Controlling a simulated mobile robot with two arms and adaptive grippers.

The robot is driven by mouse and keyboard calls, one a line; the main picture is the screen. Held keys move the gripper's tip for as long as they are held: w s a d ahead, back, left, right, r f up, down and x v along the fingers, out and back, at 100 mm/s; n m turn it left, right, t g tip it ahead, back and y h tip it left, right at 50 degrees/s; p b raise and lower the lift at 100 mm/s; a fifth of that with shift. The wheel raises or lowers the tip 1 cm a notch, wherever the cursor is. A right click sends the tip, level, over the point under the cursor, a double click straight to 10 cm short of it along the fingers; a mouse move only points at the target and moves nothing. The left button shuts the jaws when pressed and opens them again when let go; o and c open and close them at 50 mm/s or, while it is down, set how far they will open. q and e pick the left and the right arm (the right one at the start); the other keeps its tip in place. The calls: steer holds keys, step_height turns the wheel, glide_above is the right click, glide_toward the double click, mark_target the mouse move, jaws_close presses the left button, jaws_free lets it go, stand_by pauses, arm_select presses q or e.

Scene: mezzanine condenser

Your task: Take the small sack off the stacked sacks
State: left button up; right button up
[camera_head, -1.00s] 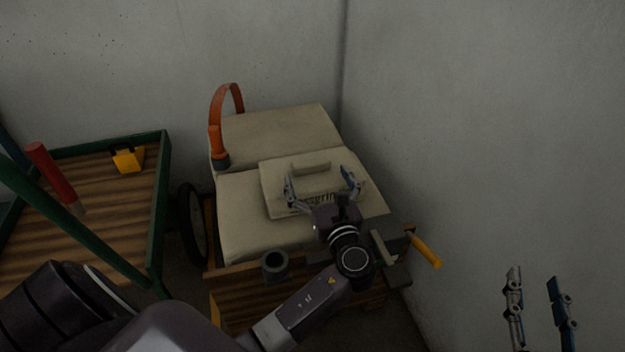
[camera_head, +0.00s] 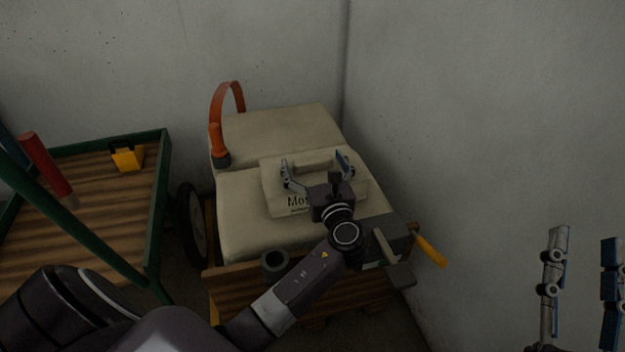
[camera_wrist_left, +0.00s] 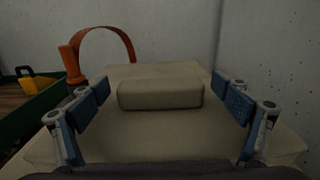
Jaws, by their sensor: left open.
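The small sack (camera_head: 272,186) is beige with dark lettering and a raised ridge on top. It lies on the stacked larger sacks (camera_head: 240,215), which rest on a wooden base. In the left wrist view the ridge of the small sack (camera_wrist_left: 160,94) sits centred between the fingers. My left gripper (camera_head: 315,164) is open above the small sack, its fingers on either side of the ridge and apart from it. The gripper and wrist hide part of the small sack. My right gripper (camera_head: 585,262) is open and empty at the lower right, away from the sacks.
An orange strap-like handle (camera_head: 217,120) stands at the left of the stack. A yellow-handled tool (camera_head: 430,250) sticks out at right. A green-framed cart (camera_head: 163,190) holds a yellow object (camera_head: 127,157) and a red cylinder (camera_head: 45,163). Concrete walls (camera_head: 480,110) close off the back and right.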

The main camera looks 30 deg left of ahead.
arm_select(q)
steer(key=c, duration=2.2)
steer(key=shift+r, duration=0.3)
